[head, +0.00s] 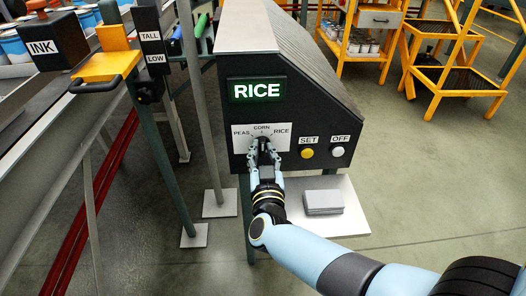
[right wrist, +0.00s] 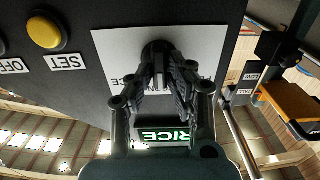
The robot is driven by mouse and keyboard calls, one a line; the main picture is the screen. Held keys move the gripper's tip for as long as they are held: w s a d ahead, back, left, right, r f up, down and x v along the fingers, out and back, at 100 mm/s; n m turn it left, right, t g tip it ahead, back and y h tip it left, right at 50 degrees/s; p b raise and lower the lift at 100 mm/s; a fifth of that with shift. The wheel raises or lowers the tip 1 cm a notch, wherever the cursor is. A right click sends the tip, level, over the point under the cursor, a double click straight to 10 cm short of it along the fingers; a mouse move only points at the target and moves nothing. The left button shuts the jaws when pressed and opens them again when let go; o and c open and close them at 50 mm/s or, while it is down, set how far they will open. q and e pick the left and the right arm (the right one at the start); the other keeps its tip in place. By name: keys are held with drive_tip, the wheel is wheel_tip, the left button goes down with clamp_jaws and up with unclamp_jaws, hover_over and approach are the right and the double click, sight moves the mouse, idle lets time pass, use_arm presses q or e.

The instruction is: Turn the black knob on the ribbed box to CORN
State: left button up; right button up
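The dark ribbed box (head: 300,92) has a lit green display (head: 257,90) reading RICE. Below it a white plate (head: 280,130) carries PEAS at left, CORN at top and RICE at right. The black knob (head: 262,138) sits in the plate's middle, largely covered by my right gripper (head: 263,146); I cannot tell where it points. In the right wrist view, the gripper's fingers (right wrist: 160,75) close in on both sides of the knob (right wrist: 157,47) and appear to hold it. My left gripper is not in view.
A yellow SET button (head: 307,153) and a white OFF button (head: 337,151) sit right of the plate. A grey stack (head: 323,202) lies on a pale base below. An INK box (head: 47,43) and TALL/LOW post (head: 151,45) stand left. Yellow racks stand behind at right.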

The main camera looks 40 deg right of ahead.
drive_tip(key=o, duration=0.4)
drive_tip(key=shift+c, duration=0.2)
wheel_tip(320, 180, up, 10)
idle(0.5)
